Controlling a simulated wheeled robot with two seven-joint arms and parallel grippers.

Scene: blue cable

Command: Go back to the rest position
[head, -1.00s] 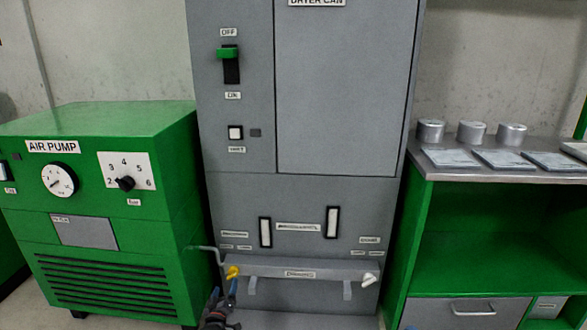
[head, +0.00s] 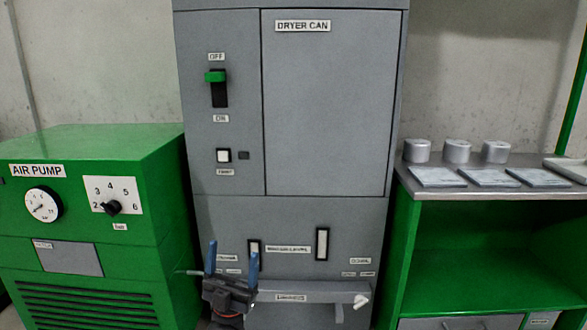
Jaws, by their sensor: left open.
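My left gripper (head: 231,258) is at the bottom of the head view, left of centre. Its two blue fingers point up and stand apart, with nothing between them. It is in front of the lower left part of the grey dryer cabinet (head: 325,110), and I cannot tell how far from it. It covers the left end of the grey ledge (head: 310,286) on the cabinet. My right gripper is not in view.
A green air pump (head: 130,255) stands left of the cabinet. A green bench (head: 400,255) on the right holds several silver tins (head: 456,151) and flat plates (head: 490,177). A white lever (head: 361,300) sits at the ledge's right end.

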